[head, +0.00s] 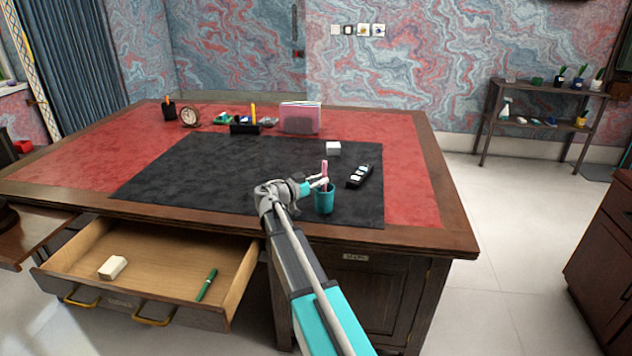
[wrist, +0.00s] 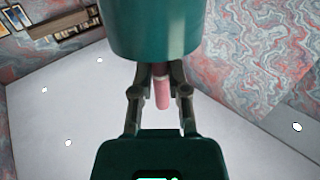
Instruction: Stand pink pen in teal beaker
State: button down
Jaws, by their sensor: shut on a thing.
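The pink pen (head: 324,168) is close to upright, with its upper part showing above the teal beaker (head: 324,202) near the front right of the black desk mat. My gripper (head: 319,183) comes in from the left, level with the beaker's rim, and is shut on the pen. In the wrist view the pen (wrist: 162,92) sits between my fingers (wrist: 160,75), right by the beaker (wrist: 155,30). The pen's lower end is hidden by the beaker; it appears to be inside it.
A black tray (head: 360,176) with small items lies just right of the beaker, and a white block (head: 333,148) is behind it. The open drawer (head: 150,260) in front holds a green pen (head: 207,284) and a white block (head: 112,267). The mat's left side is clear.

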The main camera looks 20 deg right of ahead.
jog(key=c, duration=0.5)
grip_release()
jog(key=shift+c, duration=0.2)
jog(key=s+a, duration=0.2)
jog(key=a, duration=0.9)
jog(key=shift+a, duration=0.4)
jog(key=shift+s, duration=0.15)
dwell(0.7)
